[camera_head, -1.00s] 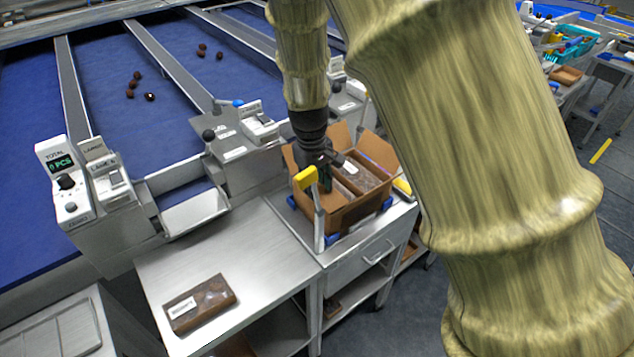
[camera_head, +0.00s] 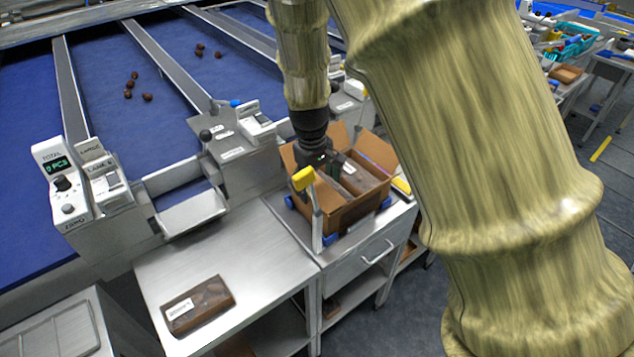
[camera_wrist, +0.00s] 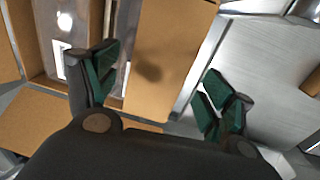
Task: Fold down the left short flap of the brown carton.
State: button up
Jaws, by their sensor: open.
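The brown carton (camera_head: 352,215) stands open on the metal bench, with flaps standing up or splayed outward and dark packs with white labels inside. My gripper (camera_head: 318,168) is over the carton's left part and points down; the arm and wrist hide some of the carton there. In the wrist view my gripper (camera_wrist: 160,88) is open, its green-padded fingers wide apart. One finger is over the packs (camera_wrist: 88,20), the other over the bare metal side. A brown flap (camera_wrist: 168,50) shows between them, with a dark shadow on it. I cannot tell whether either finger touches it.
A yellow-topped post (camera_head: 304,180) stands close to the carton's front left. Blue corner pieces (camera_head: 330,239) sit around the carton base. A labelled dark pack (camera_head: 199,305) lies on the lower left bench. Lane chutes and counter units stand to the left.

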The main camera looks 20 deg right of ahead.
jog(key=shift+d, duration=0.1)
jog(key=shift+r, duration=0.2)
notch_tip(320, 180, up, 12)
jog(key=a, duration=0.1)
jog(key=shift+s+a+f, duration=0.15)
jog(key=shift+s+f, duration=0.05)
